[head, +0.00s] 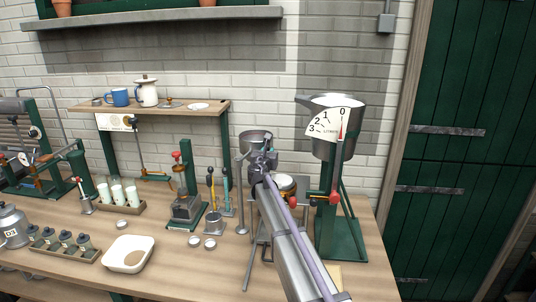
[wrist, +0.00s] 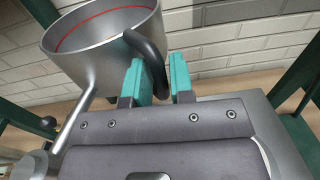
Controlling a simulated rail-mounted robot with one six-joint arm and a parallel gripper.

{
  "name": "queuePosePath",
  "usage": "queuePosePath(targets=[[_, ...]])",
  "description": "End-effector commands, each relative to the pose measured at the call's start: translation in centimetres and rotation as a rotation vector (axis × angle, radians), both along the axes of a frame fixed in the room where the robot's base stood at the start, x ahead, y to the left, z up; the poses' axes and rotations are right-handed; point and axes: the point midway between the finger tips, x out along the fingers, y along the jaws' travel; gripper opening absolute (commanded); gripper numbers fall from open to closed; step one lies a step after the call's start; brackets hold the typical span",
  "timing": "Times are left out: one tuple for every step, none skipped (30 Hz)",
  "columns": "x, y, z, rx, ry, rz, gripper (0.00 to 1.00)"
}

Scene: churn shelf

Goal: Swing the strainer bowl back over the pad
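The strainer bowl (head: 255,138) is a grey metal bowl just beyond my gripper, beside a thin upright post (head: 242,195). In the wrist view the bowl (wrist: 95,50) fills the upper left, with a red line inside and a metal arm running down from it. Its dark curved handle (wrist: 150,52) passes between my gripper's teal fingers (wrist: 160,75). The fingers sit close on both sides of the handle. In the head view my gripper (head: 262,150) reaches up at the bowl. I cannot make out the pad for certain.
A large litre-marked jug (head: 340,110) on a green stand is close on the right. A round cream-topped thing (head: 285,182) sits behind my arm. Small plungers and a green press (head: 187,195) stand to the left. A white dish (head: 128,253) lies at front left.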

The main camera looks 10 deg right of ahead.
Motion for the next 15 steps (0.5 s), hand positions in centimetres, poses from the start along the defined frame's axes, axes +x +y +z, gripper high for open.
queuePosePath(targets=[[-0.03, -0.01, 0.00, 0.000, 0.000, 0.000, 0.22], [-0.04, -0.01, 0.00, 0.000, 0.000, 0.000, 0.22], [-0.07, -0.01, 0.00, 0.000, 0.000, 0.000, 0.22], [-0.07, -0.01, 0.00, 0.000, 0.000, 0.000, 0.22], [-0.07, -0.01, 0.00, 0.000, 0.000, 0.000, 0.20], [-0.08, 0.00, 0.00, 0.000, 0.000, 0.000, 0.16], [-0.08, 0.00, 0.00, 0.000, 0.000, 0.000, 0.13], [-0.08, 0.00, 0.00, 0.000, 0.000, 0.000, 0.10], [-0.08, 0.00, 0.00, 0.000, 0.000, 0.000, 0.06], [-0.09, 0.00, 0.00, 0.001, 0.000, 0.000, 0.04], [-0.09, 0.00, 0.00, 0.001, 0.000, 0.000, 0.01], [-0.09, 0.00, 0.00, 0.001, 0.000, 0.000, 0.00], [-0.10, -0.01, 0.00, 0.001, 0.000, 0.000, 0.00], [-0.10, -0.01, 0.00, 0.001, 0.000, 0.000, 0.00], [-0.09, 0.00, 0.00, 0.001, 0.000, 0.000, 0.00]])
